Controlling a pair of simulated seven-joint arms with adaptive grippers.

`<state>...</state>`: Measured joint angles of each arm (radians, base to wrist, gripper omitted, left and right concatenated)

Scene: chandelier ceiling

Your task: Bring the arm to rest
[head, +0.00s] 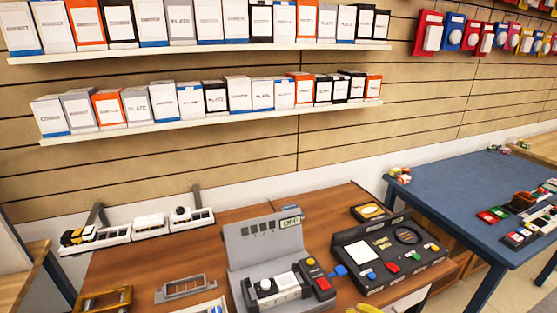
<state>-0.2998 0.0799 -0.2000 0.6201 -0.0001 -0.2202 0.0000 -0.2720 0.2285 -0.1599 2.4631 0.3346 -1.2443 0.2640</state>
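Neither of my arms shows in the head view, and neither gripper is in view. I cannot see how the arm named in the task is posed. Below me is a brown wooden table (135,265) with a grey console (260,249) near its middle. The console has a small display, a white block and coloured buttons on it. A black control panel (388,262) with coloured buttons stands to its right.
A white rack (150,230) with small vehicles lies at the table's back left. A grey frame (186,289) and a gold frame (104,299) lie in front. A blue table (455,185) stands right. Wall shelves (215,122) hold boxes.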

